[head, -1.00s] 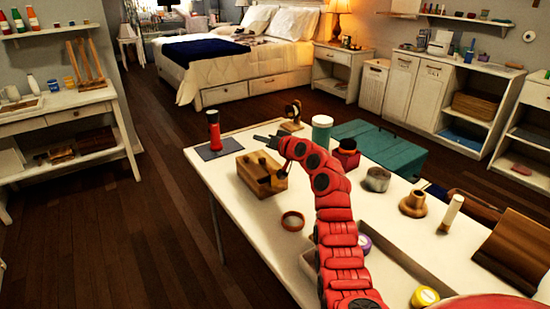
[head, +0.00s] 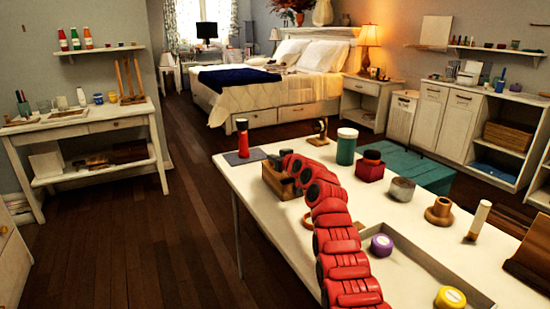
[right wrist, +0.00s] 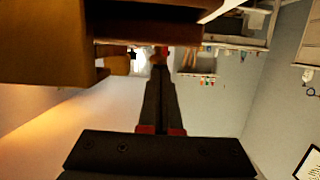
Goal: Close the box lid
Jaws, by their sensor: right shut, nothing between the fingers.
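A small wooden box (head: 274,181) stands at the far left of the white table in the head view. My red right arm covers much of it, and I cannot make out its lid. My right gripper (head: 286,154) is at the box's far side, its fingers mostly hidden in the head view. In the right wrist view the dark fingers (right wrist: 160,68) are together and empty. A brown wooden surface (right wrist: 45,45), likely the box, is close beside them at upper left. Contact cannot be told. My left gripper is not in view.
On the white table (head: 255,212), a red bottle (head: 242,138) stands left of the box. A shallow tray (head: 430,262) lies nearer. A teal chest (head: 418,168) is behind.

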